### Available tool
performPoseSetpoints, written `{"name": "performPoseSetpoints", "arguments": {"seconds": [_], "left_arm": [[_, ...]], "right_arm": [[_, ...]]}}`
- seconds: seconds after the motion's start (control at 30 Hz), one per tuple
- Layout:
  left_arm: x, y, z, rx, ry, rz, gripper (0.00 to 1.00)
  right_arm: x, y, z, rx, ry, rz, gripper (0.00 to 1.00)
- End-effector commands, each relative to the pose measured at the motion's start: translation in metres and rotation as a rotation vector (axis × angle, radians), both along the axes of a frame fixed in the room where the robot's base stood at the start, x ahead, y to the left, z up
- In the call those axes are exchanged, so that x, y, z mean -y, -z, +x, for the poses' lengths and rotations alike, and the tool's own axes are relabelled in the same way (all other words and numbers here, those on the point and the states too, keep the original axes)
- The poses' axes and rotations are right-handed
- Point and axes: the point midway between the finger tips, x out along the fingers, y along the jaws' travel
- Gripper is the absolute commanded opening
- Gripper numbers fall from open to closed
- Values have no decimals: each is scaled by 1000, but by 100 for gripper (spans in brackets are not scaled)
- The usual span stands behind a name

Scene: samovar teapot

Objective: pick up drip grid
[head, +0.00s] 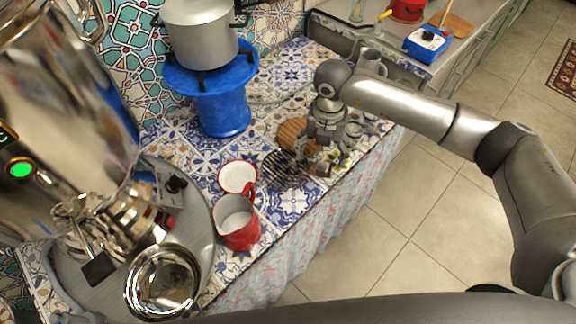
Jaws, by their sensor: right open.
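The drip grid (277,168) is a dark, round, slatted disc lying on the patterned tile counter, to the right of the red mug. Its right part is hidden by my right gripper (310,168). That gripper points down at the right edge of the grid, with its jaws open. I cannot tell whether its fingers touch the grid. My left gripper is not in view.
A red mug (238,228), a white red-rimmed saucer (237,177) and a shiny bowl (160,284) stand left of the grid. A wooden disc (291,130) lies behind it. A blue stand (221,110) bears a metal pot (203,42). The samovar (60,110) fills the left.

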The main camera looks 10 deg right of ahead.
Motion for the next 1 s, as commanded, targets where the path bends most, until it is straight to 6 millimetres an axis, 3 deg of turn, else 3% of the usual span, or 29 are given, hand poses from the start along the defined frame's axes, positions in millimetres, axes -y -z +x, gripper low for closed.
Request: {"name": "performPoseSetpoints", "arguments": {"seconds": [0.27,0.53,0.87,1.0], "left_arm": [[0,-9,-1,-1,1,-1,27],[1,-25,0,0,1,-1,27],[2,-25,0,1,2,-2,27],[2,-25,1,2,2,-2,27]], "right_arm": [[0,24,-1,-2,-1,2,80],[3,62,-2,-2,-1,4,80],[2,71,-1,1,-3,5,80],[3,71,-1,1,-3,5,62]]}}
